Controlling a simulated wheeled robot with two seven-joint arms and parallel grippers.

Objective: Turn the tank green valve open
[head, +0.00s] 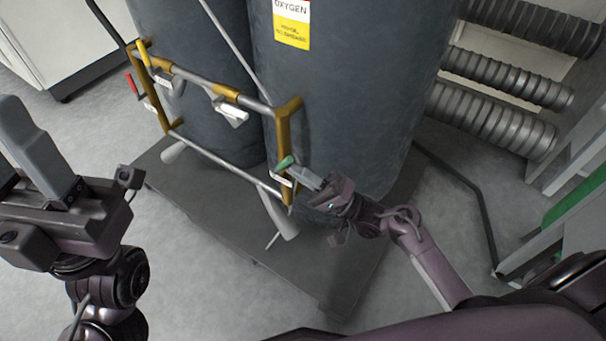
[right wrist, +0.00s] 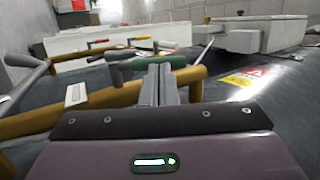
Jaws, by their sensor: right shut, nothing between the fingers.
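The green valve handle (head: 285,162) is at the lower right corner of the pipe frame on the front of the tanks. In the right wrist view the green handle (right wrist: 174,61) lies crosswise just beyond my fingertips. My right gripper (head: 297,174) is shut and empty, its tips close beside the handle; I cannot tell whether they touch. It also shows in the right wrist view (right wrist: 159,70), with its two fingers together. My left gripper (head: 28,118) is far to the left, away from the valve, and its finger gap is unclear.
The grey oxygen tank (head: 340,100) stands on a dark platform (head: 215,215). Red (head: 131,83) and yellow (head: 144,53) handles sit at the frame's left end. The brass upright (head: 283,130) is close to my right gripper. Ribbed hoses (head: 505,80) are at right.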

